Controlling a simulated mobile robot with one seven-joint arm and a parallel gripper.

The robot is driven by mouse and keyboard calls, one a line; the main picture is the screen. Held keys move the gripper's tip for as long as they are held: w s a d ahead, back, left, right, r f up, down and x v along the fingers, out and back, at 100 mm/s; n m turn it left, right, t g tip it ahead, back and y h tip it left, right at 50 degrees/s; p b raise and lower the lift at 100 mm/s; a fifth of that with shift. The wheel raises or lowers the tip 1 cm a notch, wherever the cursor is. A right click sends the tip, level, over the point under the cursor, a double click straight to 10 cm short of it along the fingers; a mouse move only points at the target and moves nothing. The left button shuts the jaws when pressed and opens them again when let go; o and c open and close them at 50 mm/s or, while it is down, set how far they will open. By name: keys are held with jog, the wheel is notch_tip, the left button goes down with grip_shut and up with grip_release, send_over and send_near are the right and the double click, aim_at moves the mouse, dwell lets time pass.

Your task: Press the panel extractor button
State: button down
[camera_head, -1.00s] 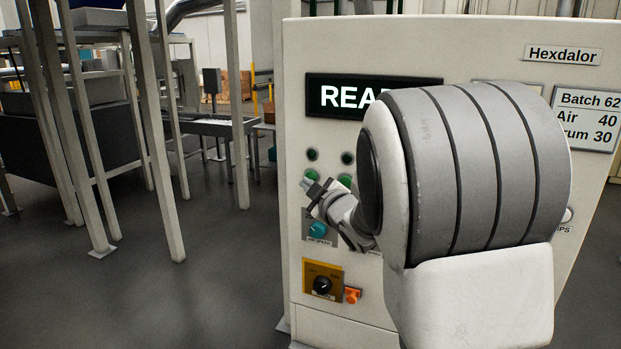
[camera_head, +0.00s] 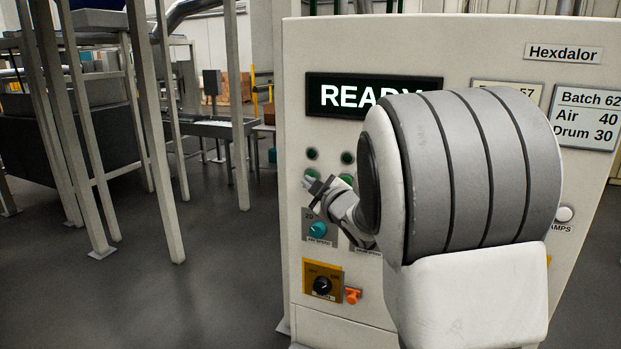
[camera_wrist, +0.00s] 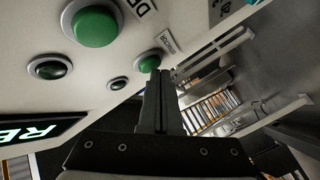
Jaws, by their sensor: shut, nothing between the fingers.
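The control panel (camera_head: 460,60) stands upright in front of me, with its display reading READY partly behind my arm. In the wrist view a small green button (camera_wrist: 149,62) sits beside a small label that seems to read EXTRACTOR. The same green button shows in the head view (camera_head: 312,174) at the panel's left side. My gripper (camera_wrist: 158,76) is shut and empty. Its fingertips are right at this button and overlap its lower edge in the wrist view. I cannot tell whether they touch it.
A second, larger-looking green button (camera_wrist: 94,27) is next to it. Dark round lamps (camera_head: 312,154) sit above. Below are a teal knob (camera_head: 318,230), a black knob on a yellow plate (camera_head: 322,285) and an orange switch (camera_head: 353,296). Metal frames stand left; the floor between is open.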

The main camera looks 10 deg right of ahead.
jog(key=shift+w+d, duration=0.15)
jog(key=shift+w, duration=0.1)
jog(key=shift+s, duration=0.1)
dwell(0.5)
jog(key=shift+s+a+b, duration=0.45)
jog(key=shift+s+b, duration=0.15)
jog(key=shift+b, duration=0.05)
jog(key=shift+a, duration=0.1)
jog(key=s+a+b, duration=0.1)
jog(key=s, duration=0.1)
jog(key=s+a+b, duration=0.1)
jog(key=s+b, duration=0.1)
jog(key=shift+a, duration=0.4)
